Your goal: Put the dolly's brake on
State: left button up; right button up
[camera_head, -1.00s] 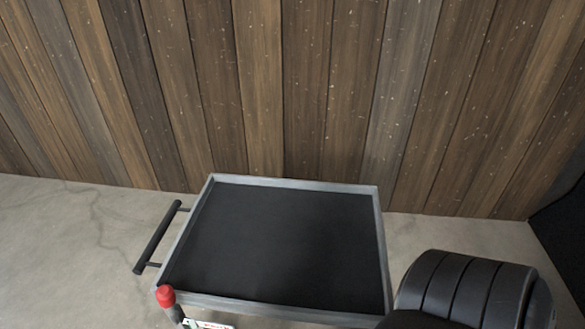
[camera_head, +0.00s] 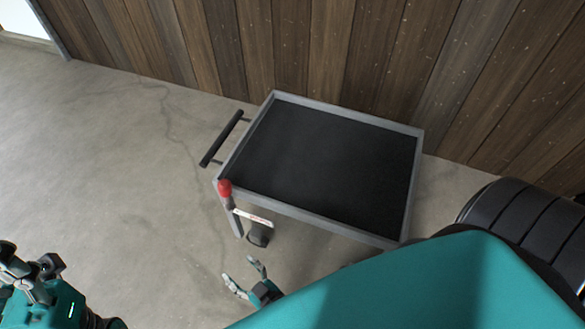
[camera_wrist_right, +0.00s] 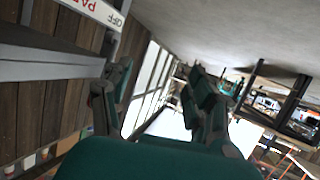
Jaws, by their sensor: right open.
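The dolly (camera_head: 411,190) has a black flat tray with a grey rim, in the middle of the head view. Its brake lever with a red knob (camera_head: 225,188) stands upright at the near left corner. A white label plate (camera_head: 253,217) is beside the lever; part of it, with "OFF" and red letters, shows upside down in the right wrist view (camera_wrist_right: 92,9). My right gripper (camera_head: 243,276) is open and empty, below and slightly right of the lever, apart from it. My left gripper (camera_head: 32,270) is at the lower left, far from the dolly; its opening is unclear.
A black push bar (camera_head: 221,139) sticks out at the dolly's left. A plank wall (camera_head: 310,45) stands behind it. A black ribbed rounded object (camera_head: 510,222) is at the right. My teal arm covers the lower right. The concrete floor (camera_head: 120,170) at left is clear.

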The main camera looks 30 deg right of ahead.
jog(key=s+d+f+g+p, duration=0.6)
jog(key=s+d+f, duration=0.1)
jog(key=s+f, duration=0.4)
jog(key=shift+s+d+f+n+g+h+p, duration=0.2)
jog(key=shift+s+d+n+g+h+p, duration=0.15)
jog(key=shift+s, duration=0.25)
jog(key=shift+c, duration=0.4)
